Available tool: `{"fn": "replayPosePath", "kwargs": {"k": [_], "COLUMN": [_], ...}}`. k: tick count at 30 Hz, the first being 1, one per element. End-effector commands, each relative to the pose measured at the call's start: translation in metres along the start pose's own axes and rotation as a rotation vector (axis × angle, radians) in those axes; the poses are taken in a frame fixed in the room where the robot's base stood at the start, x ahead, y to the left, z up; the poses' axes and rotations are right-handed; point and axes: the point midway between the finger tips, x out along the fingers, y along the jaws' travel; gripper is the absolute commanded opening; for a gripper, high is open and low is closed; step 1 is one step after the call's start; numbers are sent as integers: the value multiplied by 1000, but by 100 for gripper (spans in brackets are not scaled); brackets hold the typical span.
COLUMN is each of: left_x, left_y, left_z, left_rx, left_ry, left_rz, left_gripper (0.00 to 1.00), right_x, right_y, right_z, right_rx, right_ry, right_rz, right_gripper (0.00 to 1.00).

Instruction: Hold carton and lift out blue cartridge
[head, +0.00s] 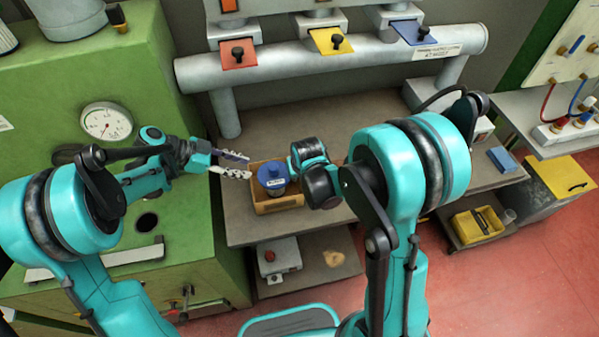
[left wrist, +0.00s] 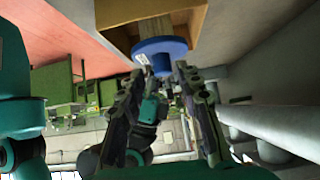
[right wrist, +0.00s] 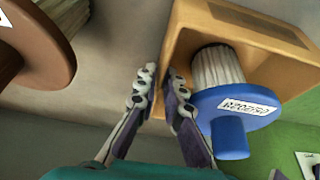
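The tan carton (head: 262,208) stands on the bench near its front edge. The blue cartridge (head: 273,174), with a blue cap, a white label and a pale ribbed body, stands inside it; its cap (left wrist: 160,47) also shows in the left wrist view. My left gripper (head: 240,165) is open and empty beside the cap, which lies just beyond its fingertips in the left wrist view. My right gripper (right wrist: 160,75) has its fingers on either side of one carton wall and appears shut on it, beside the blue cartridge (right wrist: 240,105). The right fingertips are hidden in the head view.
A brown-capped ribbed cartridge (right wrist: 38,45) is near my right gripper. A grey pipe (head: 300,65) with red, yellow and blue plates runs behind the bench. A green machine (head: 60,85) stands left. A blue block (head: 502,159) and yellow tray (head: 477,226) are at right.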

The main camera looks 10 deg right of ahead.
Motion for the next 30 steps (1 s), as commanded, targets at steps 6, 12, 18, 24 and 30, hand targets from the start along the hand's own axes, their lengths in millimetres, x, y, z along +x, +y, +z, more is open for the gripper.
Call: {"fn": "replayPosePath", "kwargs": {"k": [6, 12, 18, 24, 30], "left_x": [0, 0, 0, 1, 18], "left_y": [0, 0, 0, 0, 9], "left_z": [0, 0, 0, -1, -15], "left_rx": [0, 0, 0, -7, -160], "left_ry": [0, 0, 0, -8, -163], "left_rz": [0, 0, 0, -1, -39], "left_gripper": [34, 34, 34, 58, 100], "right_x": [18, 20, 20, 20, 20], "right_y": [0, 0, 0, 0, 0], "right_z": [0, 0, 0, 0, 0], "right_rx": [0, 0, 0, 0, 0], "right_ry": [0, 0, 0, 0, 0], "right_rz": [0, 0, 0, 0, 0], "right_gripper": [9, 9, 0, 0, 0]}}
